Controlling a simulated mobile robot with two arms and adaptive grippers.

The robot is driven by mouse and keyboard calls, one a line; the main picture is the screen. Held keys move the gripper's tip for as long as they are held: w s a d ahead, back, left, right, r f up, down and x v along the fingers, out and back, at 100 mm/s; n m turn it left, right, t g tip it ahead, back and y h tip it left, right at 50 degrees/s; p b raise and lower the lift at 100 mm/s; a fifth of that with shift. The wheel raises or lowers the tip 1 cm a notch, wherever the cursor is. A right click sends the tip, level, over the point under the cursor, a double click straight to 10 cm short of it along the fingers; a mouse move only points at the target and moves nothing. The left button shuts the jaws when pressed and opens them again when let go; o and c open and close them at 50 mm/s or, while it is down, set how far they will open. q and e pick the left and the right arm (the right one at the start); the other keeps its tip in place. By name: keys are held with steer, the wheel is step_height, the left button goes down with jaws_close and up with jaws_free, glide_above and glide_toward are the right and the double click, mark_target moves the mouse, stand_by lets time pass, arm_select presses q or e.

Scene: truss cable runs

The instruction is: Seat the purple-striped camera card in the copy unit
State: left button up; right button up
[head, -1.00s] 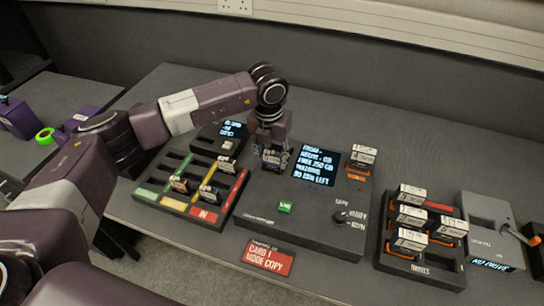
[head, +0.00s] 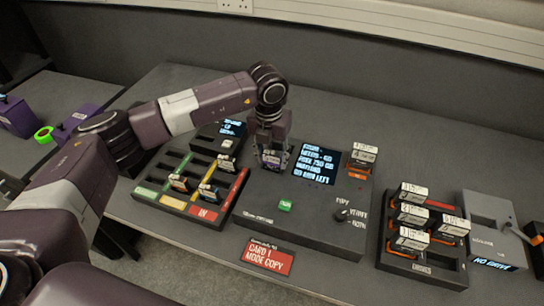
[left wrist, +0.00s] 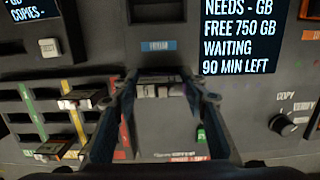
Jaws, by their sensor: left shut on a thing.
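My left gripper (head: 270,158) is shut on a small card (head: 272,161) above the left part of the copy unit (head: 255,203). The card also shows between the fingertips in the left wrist view (left wrist: 158,88), with a pale edge; its stripe colour is hard to make out. In the left wrist view a dark recess (left wrist: 156,11) with a blue label (left wrist: 157,45) lies beyond the card, apart from it. The unit's screen (head: 317,163) reads waiting, with 90 min left. My right gripper is not in view.
A card tray (head: 205,214) with green, yellow and red lanes holds cards on the left. The unit has a green button (head: 285,206), a knob (head: 341,215) and an upright drive (head: 363,154). A drive rack (head: 420,270) stands right.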

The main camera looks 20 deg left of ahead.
arm_select(q)
steer(key=shift+f+b, duration=0.35)
steer(key=shift+b, duration=0.1)
stand_by(0.5)
steer(key=o, duration=1.6)
steer(key=shift+c, duration=0.2)
steer(key=shift+r, duration=0.1)
steer(key=shift+r+p, duration=2)
steer(key=shift+r, duration=1.7)
steer(key=shift+f, duration=0.1)
